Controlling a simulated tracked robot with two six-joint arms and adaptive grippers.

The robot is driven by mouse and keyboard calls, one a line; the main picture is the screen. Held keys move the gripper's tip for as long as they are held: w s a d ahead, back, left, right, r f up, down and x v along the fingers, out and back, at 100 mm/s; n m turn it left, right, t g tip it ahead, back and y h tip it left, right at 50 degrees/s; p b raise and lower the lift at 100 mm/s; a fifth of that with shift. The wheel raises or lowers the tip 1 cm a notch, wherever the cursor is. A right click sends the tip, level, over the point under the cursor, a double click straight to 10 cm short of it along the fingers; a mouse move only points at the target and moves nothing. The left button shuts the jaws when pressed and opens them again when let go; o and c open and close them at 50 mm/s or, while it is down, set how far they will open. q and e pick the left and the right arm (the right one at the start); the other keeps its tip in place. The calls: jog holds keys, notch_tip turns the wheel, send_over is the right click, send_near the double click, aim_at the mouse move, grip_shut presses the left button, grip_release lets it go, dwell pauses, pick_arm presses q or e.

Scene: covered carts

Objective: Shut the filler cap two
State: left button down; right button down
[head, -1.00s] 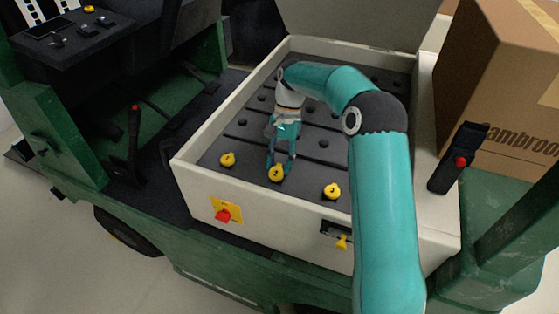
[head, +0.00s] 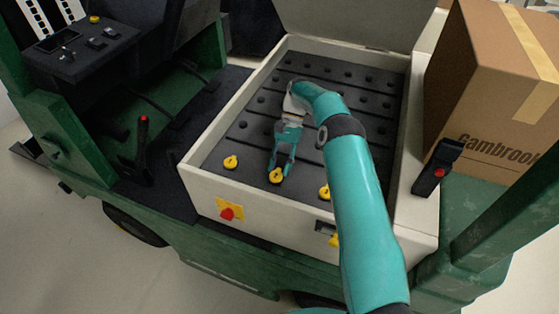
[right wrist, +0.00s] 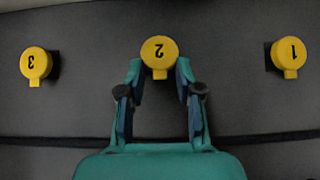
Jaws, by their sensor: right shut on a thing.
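Filler cap two (head: 276,176) is the middle one of a row of yellow caps near the front edge of the dark battery top. In the right wrist view cap two (right wrist: 159,52) shows its number upside down, with its small tab pointing down between the fingers. My right gripper (head: 282,172) reaches it from behind and is shut on it, one finger on each side. The right wrist view shows the gripper (right wrist: 160,75) with both fingertips at the cap's sides. The cap's underside is hidden. My left gripper is not in view.
Cap one (right wrist: 287,54) and cap three (right wrist: 37,63) flank cap two, each apart from the fingers. The cream case walls (head: 205,190) surround the top. A red knob on a yellow plate (head: 229,212) sits on the front. A cardboard box (head: 490,100) stands right.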

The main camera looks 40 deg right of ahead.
jog(key=shift+a+f, duration=0.1)
jog(key=shift+f, duration=0.05)
jog(key=c, duration=0.7)
grip_release()
notch_tip(320, 180, up, 10)
dwell(0.4)
